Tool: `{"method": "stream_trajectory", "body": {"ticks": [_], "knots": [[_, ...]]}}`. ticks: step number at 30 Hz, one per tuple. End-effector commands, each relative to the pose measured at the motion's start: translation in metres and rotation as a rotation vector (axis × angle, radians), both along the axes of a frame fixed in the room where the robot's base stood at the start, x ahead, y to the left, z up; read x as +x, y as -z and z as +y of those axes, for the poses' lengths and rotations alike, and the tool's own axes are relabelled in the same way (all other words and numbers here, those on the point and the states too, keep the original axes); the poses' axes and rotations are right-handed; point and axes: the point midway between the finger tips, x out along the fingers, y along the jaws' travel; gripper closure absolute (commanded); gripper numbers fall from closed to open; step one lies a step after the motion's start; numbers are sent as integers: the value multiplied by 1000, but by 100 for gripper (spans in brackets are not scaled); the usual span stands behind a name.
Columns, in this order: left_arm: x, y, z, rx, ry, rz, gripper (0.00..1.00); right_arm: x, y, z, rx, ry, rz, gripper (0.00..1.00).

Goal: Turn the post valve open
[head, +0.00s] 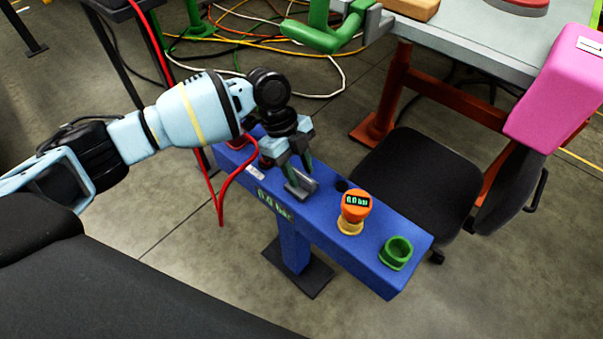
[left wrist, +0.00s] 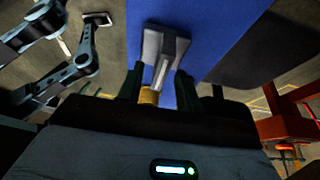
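The post valve's grey handle (head: 301,189) stands on top of the blue beam (head: 325,218), left of the orange gauge. In the left wrist view the handle (left wrist: 163,50) shows as a wide grey plate with a narrow bar towards me, and a brass part (left wrist: 148,96) sits below it. My left gripper (head: 300,172) is at the handle, coming down from above. In the left wrist view its two dark green fingers (left wrist: 159,88) are apart, on either side of the narrow bar, with a gap visible. Contact is not clear.
An orange gauge (head: 356,206) reading 0.0 bar and a green socket (head: 397,252) sit on the beam to the right. A red hose (head: 221,205) hangs at the left. A black chair (head: 420,178) is close behind. A grey-topped table (head: 470,45) stands at the back.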

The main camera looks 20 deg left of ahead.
Motion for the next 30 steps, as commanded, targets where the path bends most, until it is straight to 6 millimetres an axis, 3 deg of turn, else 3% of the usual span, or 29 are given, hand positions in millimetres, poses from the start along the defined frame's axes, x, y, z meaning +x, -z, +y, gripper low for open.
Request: {"method": "stream_trajectory", "body": {"ticks": [6,14,23,30], "knots": [[-3,16,-6,-1,0,1,65,7,0,0,-1,-2,-14,42],[-3,17,-7,0,0,1,65,7,0,0,0,0,-14,42],[-3,17,-7,0,0,0,100,3,0,2,5,11,-4,42],[-3,16,-7,-1,-7,1,100,1,-2,2,5,11,-1,42]]}}
